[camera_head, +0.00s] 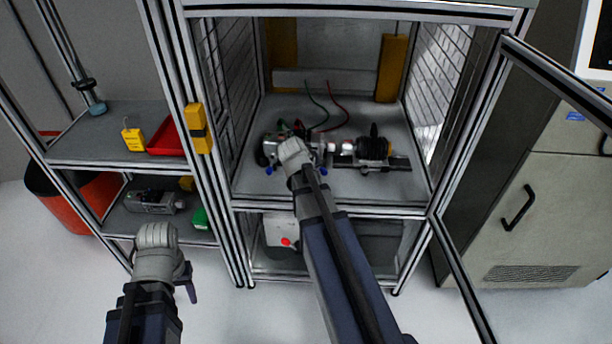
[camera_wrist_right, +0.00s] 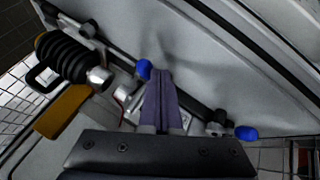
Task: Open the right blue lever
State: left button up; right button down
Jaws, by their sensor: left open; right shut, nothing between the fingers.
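The right blue lever (camera_head: 323,171) shows as a small blue tip beside my right wrist in the head view. It also shows in the right wrist view (camera_wrist_right: 144,68), just left of the fingertips; I cannot tell whether they touch it. The left blue lever (camera_head: 268,170) is on the other side of the wrist, and in the right wrist view (camera_wrist_right: 246,133) it is at the right. My right gripper (camera_wrist_right: 159,73) is shut and empty, inside the cabinet over the device. Its fingers are hidden in the head view. My left gripper (camera_head: 187,281) is open and empty, outside the cabinet.
A black ribbed part (camera_head: 373,148) sits on the rail right of my right wrist. The cabinet door (camera_head: 462,280) stands open at the right. A shelf (camera_head: 105,153) with a red tray (camera_head: 168,139) is at the left.

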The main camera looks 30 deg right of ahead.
jog(key=shift+s+d+n+t+y, duration=0.3)
jog(key=shift+s+d+n+t, duration=0.1)
jog(key=shift+d+n, duration=0.45)
jog(key=shift+s+d+n+t, duration=0.1)
jog(key=shift+d+n+t, duration=0.2)
jog(key=shift+n, duration=0.25)
jog(key=d+n+t+y, duration=0.1)
jog(key=d+n+y, duration=0.1)
jog(key=shift+s+n, duration=0.1)
jog(key=shift+n, duration=0.2)
jog(key=shift+d+n+t+y, duration=0.3)
jog(key=shift+d+n+y, duration=0.4)
jog(key=shift+d+n, duration=0.4)
pick_arm(q)
jog(key=shift+s+a, duration=0.2)
jog(key=shift+s, duration=0.3)
pick_arm(e)
jog(key=shift+w+d, duration=0.35)
jog(key=shift+d, duration=0.3)
jog(key=shift+w+d, duration=0.1)
jog(key=shift+d, duration=0.1)
pick_arm(q)
jog(key=shift+r, duration=0.1)
pick_arm(e)
jog(key=shift+r, duration=0.1)
